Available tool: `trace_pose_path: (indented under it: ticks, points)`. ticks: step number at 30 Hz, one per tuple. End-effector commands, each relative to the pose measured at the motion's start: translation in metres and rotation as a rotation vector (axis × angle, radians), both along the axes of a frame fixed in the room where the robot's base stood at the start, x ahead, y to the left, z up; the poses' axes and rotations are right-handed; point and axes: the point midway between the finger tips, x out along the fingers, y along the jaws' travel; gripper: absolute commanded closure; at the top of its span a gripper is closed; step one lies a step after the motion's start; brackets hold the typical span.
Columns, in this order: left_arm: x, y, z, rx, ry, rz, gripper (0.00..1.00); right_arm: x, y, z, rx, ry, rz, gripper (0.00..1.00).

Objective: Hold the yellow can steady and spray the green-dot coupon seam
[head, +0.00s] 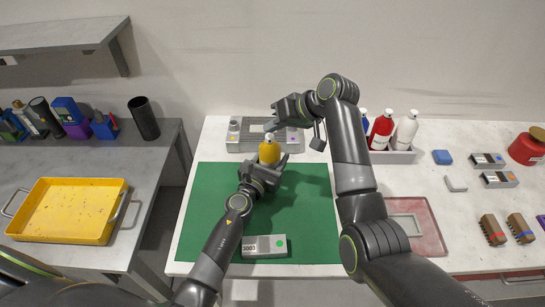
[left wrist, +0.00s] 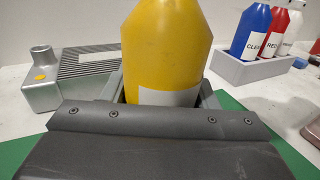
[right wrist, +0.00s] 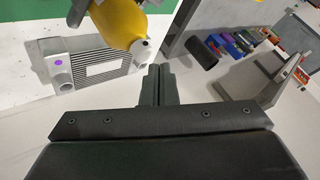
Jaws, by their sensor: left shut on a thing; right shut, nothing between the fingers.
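The yellow can (head: 269,152) stands roughly upright between the fingers of my left gripper (head: 268,166), above the back of the green mat. The can fills the middle of the left wrist view (left wrist: 167,45), with a pale label low on it. My right gripper (head: 272,131) is shut and empty, close above the can's top. The right wrist view shows its closed fingers (right wrist: 158,85) beside the can's white nozzle (right wrist: 142,48), apparently apart from it. A grey block with a greenish dot (head: 264,246) lies at the mat's front edge; no seam can be made out.
A grey ribbed fixture (head: 240,144) stands behind the can, partly hidden by my right arm. Bottles in a grey caddy (head: 393,156) are to the right. Small blocks and two brushes (head: 493,230) lie farther right. A yellow tray (head: 70,210) is on the left bench.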

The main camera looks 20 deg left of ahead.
Motion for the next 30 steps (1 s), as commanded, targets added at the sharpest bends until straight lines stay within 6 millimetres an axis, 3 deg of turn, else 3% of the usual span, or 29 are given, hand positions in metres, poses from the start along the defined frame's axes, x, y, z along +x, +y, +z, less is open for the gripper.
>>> trace_pose_path:
  ticks: [13, 30]
  points:
    - [0.0, 0.0, 0.0, 0.001, -0.001, 0.0, 0.79, 0.0, 0.0, 0.044, 0.001, -0.003, 0.001, 1.0]
    - [0.0, 0.0, 0.0, 0.001, -0.001, 0.0, 0.79, 0.0, 0.0, 0.048, 0.001, -0.001, 0.001, 1.0]
